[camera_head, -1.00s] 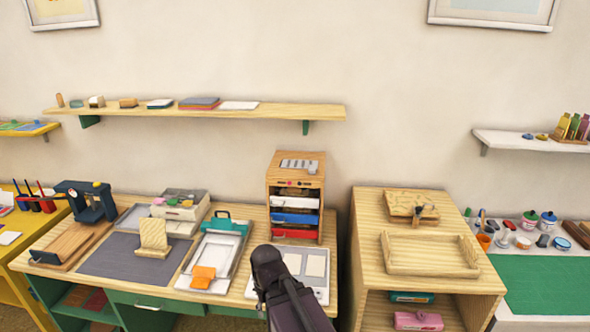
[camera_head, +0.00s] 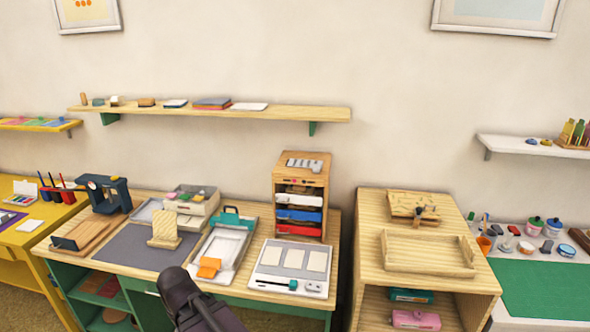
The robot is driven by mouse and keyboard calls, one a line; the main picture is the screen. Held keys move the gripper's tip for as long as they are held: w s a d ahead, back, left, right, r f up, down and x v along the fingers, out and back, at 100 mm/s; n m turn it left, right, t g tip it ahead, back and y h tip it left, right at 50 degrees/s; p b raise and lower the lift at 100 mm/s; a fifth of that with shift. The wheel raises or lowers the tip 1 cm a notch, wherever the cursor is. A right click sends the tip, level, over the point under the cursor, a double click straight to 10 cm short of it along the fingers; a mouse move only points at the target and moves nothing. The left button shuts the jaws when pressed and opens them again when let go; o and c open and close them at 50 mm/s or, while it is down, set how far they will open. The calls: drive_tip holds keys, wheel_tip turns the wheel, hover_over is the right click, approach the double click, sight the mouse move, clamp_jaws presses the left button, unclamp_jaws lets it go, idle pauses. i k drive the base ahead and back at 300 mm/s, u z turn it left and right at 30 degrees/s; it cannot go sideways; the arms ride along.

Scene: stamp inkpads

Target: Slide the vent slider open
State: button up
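My dark arm rises from the bottom edge in front of the desk, left of the panel. No gripper fingers show.
The desk (camera_head: 140,203) also holds an orange block (camera_head: 209,267), a paper tray (camera_head: 222,245), a grey mat (camera_head: 135,247) and a stamp press (camera_head: 103,192). A wooden side cabinet (camera_head: 366,255) with an empty tray (camera_head: 428,268) stands right of a gap.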

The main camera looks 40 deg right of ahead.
sight(316, 165)
drive_tip(key=u, duration=0.25)
drive_tip(key=k, duration=0.65)
drive_tip(key=z, duration=1.45)
drive_tip(key=i, duration=1.05)
drive_tip(key=u, duration=0.05)
